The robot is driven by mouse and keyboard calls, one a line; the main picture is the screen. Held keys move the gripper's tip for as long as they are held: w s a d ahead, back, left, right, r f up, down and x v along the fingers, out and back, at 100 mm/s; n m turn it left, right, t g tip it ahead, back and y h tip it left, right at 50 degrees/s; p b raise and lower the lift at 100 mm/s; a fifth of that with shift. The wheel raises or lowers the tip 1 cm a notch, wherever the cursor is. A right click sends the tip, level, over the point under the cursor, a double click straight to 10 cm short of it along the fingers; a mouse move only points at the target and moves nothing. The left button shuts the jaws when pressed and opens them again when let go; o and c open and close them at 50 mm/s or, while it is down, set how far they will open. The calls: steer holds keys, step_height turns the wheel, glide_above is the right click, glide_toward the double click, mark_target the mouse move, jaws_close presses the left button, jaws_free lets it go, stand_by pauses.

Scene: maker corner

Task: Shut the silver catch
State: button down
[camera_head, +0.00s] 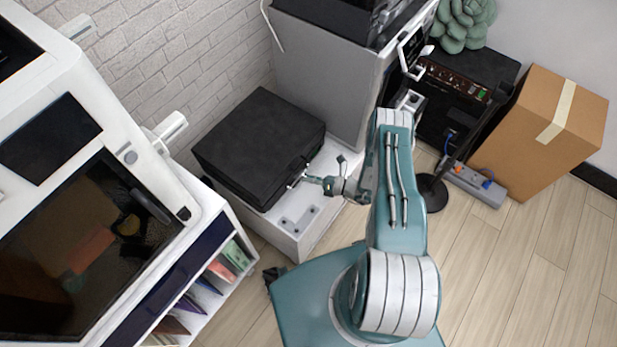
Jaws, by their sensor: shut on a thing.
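A closed-looking black case (262,140) sits on a low white cabinet (290,240). A small silver catch (293,184) shows at the case's front right side, partly hidden by my fingers. My gripper (305,179) reaches in from the right, its fingertips at the catch and shut on it. The view is too small to tell whether the catch is latched or how far it is turned.
A tall grey cabinet (320,75) stands right behind the case. A large white machine (90,150) stands over a shelf of books at left. A lamp base (432,192), a power strip (473,183) and a cardboard box (540,130) are at right. The wooden floor (530,260) is clear at lower right.

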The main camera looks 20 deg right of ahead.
mark_target(304, 171)
steer(key=shift+w, duration=0.15)
steer(key=r+g+h, duration=0.1)
steer(key=m+g+h, duration=0.1)
steer(key=h, duration=0.1)
steer(key=shift+w+a+r, duration=0.15)
steer(key=shift+w+r, duration=0.2)
steer(key=shift+w, duration=0.05)
steer(key=shift+w+a+r+m+g+h, duration=0.2)
steer(key=shift+r+m+g+h, duration=0.1)
steer(key=shift+g+h, duration=0.4)
steer(key=shift+w+a+r+m+g+h, duration=0.1)
steer(key=shift+w+r+m+g+h, duration=0.15)
steer(key=shift+g+h, duration=0.4)
steer(key=shift+f, duration=0.1)
steer(key=c, duration=0.6)
jaws_free()
